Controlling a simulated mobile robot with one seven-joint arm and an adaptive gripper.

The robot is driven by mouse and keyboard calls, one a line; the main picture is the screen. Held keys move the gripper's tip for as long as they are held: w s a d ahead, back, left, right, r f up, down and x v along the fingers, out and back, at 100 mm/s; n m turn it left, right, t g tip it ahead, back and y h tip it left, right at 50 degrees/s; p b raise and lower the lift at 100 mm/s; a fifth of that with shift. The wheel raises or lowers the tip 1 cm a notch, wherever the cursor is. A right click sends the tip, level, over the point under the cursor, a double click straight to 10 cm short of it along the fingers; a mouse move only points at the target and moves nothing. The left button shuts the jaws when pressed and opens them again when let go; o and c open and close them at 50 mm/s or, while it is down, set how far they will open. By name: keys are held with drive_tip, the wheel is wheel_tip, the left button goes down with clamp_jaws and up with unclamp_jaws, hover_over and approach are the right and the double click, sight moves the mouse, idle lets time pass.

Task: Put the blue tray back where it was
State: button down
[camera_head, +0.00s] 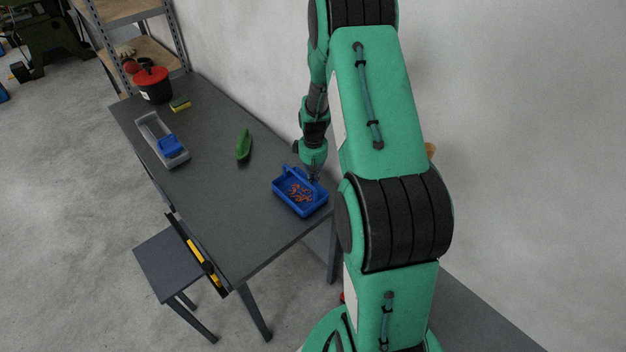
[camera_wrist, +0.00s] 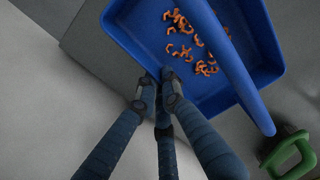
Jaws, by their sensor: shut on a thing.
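The blue tray (camera_head: 290,206) is at the right side of the dark table, close to the wall-side edge, in the head view. In the head view my gripper (camera_head: 313,172) is partly hidden at the tray's far side. I cannot tell whether the tray touches the table.
A grey bin (camera_head: 148,124) with a small blue box (camera_head: 170,145) stands on the table's left part. A green object (camera_head: 244,144) lies mid-table. A black-and-red bucket (camera_head: 153,84) and a sponge (camera_head: 180,105) are at the far end. A stool (camera_head: 165,262) stands by the front edge.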

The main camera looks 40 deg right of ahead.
drive_tip(key=shift+f, duration=0.1)
drive_tip(key=c, duration=1.9)
unclamp_jaws()
wheel_tip(320, 180, up, 12)
drive_tip(key=p, duration=0.1)
drive_tip(key=shift+p, duration=0.3)
